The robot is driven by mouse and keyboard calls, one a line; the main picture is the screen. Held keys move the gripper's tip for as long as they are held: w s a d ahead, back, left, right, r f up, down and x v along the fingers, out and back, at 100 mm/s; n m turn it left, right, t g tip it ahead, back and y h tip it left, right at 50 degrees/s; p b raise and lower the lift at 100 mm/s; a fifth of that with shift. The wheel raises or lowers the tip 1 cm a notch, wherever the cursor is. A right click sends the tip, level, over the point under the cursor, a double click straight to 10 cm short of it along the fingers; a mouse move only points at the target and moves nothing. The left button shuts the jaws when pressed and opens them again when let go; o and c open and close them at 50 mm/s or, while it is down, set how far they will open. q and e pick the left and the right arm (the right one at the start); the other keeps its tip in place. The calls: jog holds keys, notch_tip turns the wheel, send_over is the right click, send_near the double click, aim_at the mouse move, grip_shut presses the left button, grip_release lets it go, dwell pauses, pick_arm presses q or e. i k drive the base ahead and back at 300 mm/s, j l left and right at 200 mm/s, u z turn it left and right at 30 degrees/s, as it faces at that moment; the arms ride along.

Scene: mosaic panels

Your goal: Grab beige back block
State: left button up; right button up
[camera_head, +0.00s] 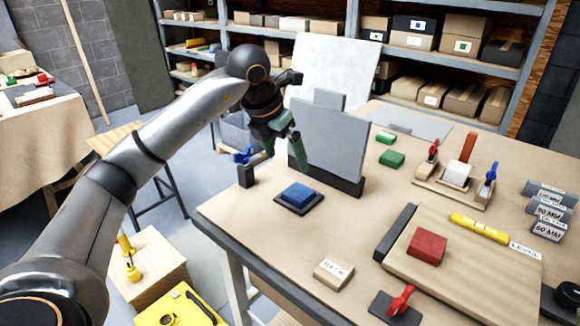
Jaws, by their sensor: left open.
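The beige block (333,277) with "BACK" written on its top lies flat near the front edge of the table (240,209). My left gripper (285,152) is open, fingers pointing down, with nothing seen between them. It is well behind the beige block and to its left, above the table beside the upright grey panel (335,145). The right gripper is not in view.
A blue block (297,194) on a dark pad lies between my left gripper and the beige block. A red clamp (401,300) on a dark base and a wooden board with a red block (427,246) are to the right. Green blocks (391,158) lie behind.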

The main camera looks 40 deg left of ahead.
aim_at(332, 273)
jog(key=k, duration=1)
